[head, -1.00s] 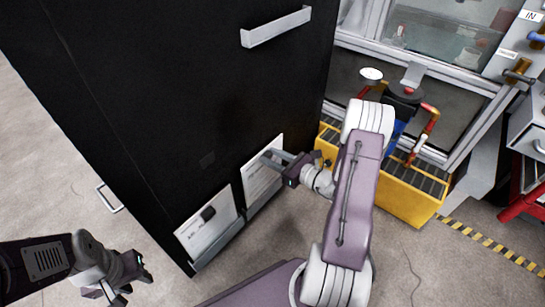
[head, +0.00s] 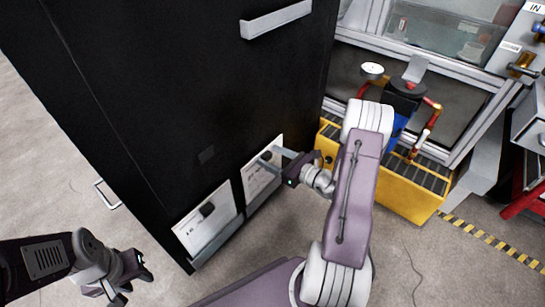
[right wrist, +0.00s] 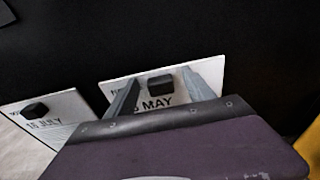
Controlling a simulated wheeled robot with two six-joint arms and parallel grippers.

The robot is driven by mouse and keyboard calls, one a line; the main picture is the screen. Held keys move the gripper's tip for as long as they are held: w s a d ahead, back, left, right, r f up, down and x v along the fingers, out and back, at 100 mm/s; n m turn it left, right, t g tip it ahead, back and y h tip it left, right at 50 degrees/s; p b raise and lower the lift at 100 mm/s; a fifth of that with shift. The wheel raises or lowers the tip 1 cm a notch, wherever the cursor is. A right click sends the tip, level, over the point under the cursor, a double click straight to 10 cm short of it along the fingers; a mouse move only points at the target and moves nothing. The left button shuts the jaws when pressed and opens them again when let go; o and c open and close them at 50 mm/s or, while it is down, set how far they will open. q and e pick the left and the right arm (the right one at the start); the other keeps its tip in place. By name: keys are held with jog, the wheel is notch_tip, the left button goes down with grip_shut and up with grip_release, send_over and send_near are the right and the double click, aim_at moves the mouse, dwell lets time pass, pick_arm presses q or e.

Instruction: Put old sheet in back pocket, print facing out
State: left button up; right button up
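A white sheet with MAY print (right wrist: 155,103) faces outward in the right-hand low holder on the black cabinet; it also shows in the head view (head: 257,178). A black block (right wrist: 160,84) sits at its upper part. My right gripper (head: 274,156) is open at this sheet, its two grey fingers apart on either side of the block in the right wrist view (right wrist: 161,92). A second sheet, printed 16 JULY (right wrist: 55,122), stands in the left-hand holder (head: 215,243) with its own black block. My left gripper (head: 134,288) looks open and empty, low at the left.
The black cabinet (head: 150,100) fills the left and middle, with a grey handle (head: 276,20) high up. Grey floor is clear around my left gripper.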

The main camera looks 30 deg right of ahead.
jog(key=shift+s+d+r+p, duration=0.15)
jog(key=shift+s+p, duration=0.1)
jog(key=shift+p, duration=0.1)
jog(key=f+p+v, duration=0.1)
jog(key=p+v, duration=0.3)
jog(key=v, duration=0.4)
jog(key=shift+s+r+p, duration=0.25)
jog(key=shift+r+p, duration=0.15)
